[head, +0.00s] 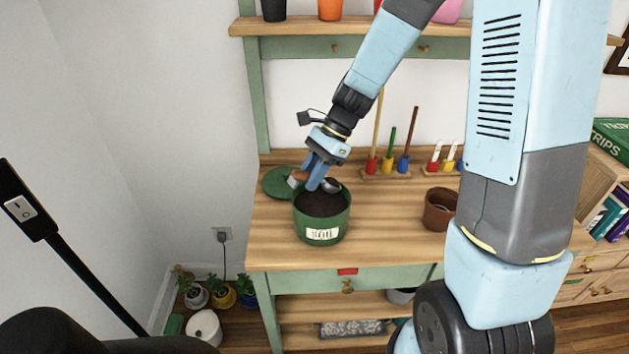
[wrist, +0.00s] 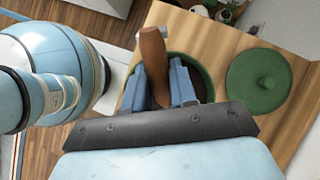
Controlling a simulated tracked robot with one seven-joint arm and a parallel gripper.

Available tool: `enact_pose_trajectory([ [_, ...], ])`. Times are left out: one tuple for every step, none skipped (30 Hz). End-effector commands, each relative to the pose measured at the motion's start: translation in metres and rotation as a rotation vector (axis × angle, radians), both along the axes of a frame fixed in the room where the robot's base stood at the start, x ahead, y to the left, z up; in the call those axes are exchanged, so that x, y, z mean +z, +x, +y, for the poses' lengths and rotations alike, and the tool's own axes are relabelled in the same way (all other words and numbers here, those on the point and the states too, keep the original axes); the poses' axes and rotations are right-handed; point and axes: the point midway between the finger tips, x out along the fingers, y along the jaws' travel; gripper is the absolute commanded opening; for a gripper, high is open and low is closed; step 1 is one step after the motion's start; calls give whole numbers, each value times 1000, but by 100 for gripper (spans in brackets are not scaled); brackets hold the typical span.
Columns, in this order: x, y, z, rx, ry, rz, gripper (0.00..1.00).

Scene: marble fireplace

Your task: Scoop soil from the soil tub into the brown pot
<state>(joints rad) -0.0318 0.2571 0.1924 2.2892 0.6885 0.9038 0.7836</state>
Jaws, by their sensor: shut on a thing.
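The soil tub (head: 322,232) is a green round tub with a "SOIL" label, filled with dark soil, on the left part of the wooden bench. My gripper (head: 312,178) is above the tub and shut on the wooden handle of a scoop (wrist: 152,52). In the wrist view the tub's rim (wrist: 207,75) shows behind my fingers. The brown pot (head: 438,211) stands to the right on the bench, partly hidden by my arm.
The tub's green lid (head: 277,182) lies on the bench at the back left of the tub; it also shows in the wrist view (wrist: 258,80). Colored holders with upright tools (head: 388,163) line the bench's back. Bare bench (head: 385,225) lies between tub and brown pot.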

Motion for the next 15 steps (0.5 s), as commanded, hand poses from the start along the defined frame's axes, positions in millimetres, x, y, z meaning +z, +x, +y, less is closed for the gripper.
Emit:
enact_pose_trajectory([
  [4,-1,1,1,-8,-6,0],
  [6,-1,2,1,-13,-10,0],
  [9,-1,3,2,-20,-14,0],
  [11,-1,3,2,-25,-16,0],
  [13,-2,4,2,-31,-19,0],
  [16,-2,4,1,-37,-22,0],
  [18,-2,5,1,-42,-25,0],
  [20,-3,5,2,-47,-28,0],
  [23,-3,6,2,-55,-32,0],
  [25,-3,7,2,-61,-35,0],
  [27,-3,7,1,-65,-38,0],
  [29,-5,10,6,-98,-54,0],
  [30,-6,11,8,-121,-66,0],
  [31,-6,12,6,-142,-80,0],
  [33,-7,14,6,-169,-96,0],
])
